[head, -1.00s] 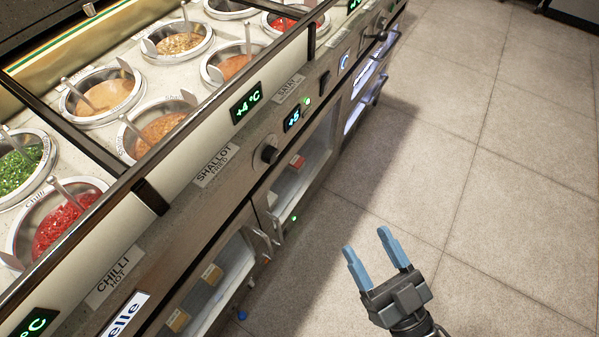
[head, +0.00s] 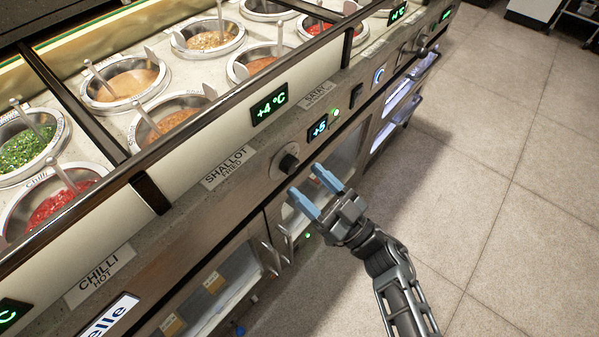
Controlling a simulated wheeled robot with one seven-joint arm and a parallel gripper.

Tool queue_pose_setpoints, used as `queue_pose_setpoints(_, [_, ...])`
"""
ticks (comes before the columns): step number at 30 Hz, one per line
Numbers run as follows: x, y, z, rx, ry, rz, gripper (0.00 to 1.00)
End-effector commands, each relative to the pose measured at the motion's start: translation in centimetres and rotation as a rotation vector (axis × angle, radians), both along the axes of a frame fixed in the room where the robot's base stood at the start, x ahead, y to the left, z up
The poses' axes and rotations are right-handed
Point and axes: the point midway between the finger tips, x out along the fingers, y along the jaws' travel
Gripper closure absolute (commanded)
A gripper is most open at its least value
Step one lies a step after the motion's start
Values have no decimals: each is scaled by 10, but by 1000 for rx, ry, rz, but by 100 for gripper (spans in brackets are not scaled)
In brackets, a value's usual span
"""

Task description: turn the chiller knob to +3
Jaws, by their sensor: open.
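The chiller knob (head: 288,161) is a dark round knob on the counter's metal front panel, right of the "SHALLOT FRIED" label. A small display (head: 319,128) to its upper right reads +5 in blue. A larger green display (head: 269,104) above it reads +4 °C. My gripper (head: 304,188) has two blue fingers and is open. It is in front of the panel, just below and right of the knob, with its fingertips pointing up-left toward it. It looks empty and does not appear to touch the knob.
Sauce wells with ladles (head: 128,85) line the counter top above the panel. A black switch (head: 357,89) and a blue-lit round control (head: 379,75) sit farther right. Cabinet door handles (head: 268,256) stick out below the knob. The tiled floor (head: 500,190) at right is clear.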

Motion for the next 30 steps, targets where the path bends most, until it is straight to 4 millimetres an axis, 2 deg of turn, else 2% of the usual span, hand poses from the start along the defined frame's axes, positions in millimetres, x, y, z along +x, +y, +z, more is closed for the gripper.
queue_pose_setpoints(7, [17,21,11,-1,-1,0,36])
queue_pose_setpoints(18, [19,25,13,0,0,-1,37])
queue_pose_setpoints(30, [19,25,13,0,0,-1,75])
